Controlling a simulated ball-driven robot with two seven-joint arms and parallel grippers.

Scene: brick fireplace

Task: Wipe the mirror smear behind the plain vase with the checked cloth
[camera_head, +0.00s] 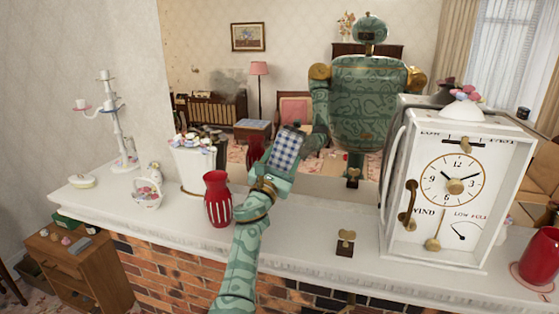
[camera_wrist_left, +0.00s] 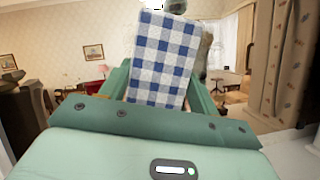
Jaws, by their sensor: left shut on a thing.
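My left gripper (camera_head: 278,172) is shut on the blue-and-white checked cloth (camera_head: 286,148), held up in front of the mirror (camera_head: 290,45) above the mantel. The cloth also fills the upper middle of the left wrist view (camera_wrist_left: 160,58), between the green fingers; I cannot tell if it touches the glass. A red vase with white stripes (camera_head: 218,198) stands left of my forearm. Another red vase (camera_head: 540,257), without visible stripes, is cut off at the right edge. A grey smudge (camera_head: 229,82) shows on the mirror, above the white planter. My right gripper is out of view.
A white clock-like box (camera_head: 458,190) stands on the mantel (camera_head: 310,238) between my left arm and the right vase. A planter (camera_head: 193,168), basket (camera_head: 147,193) and candlestick (camera_head: 121,130) stand left.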

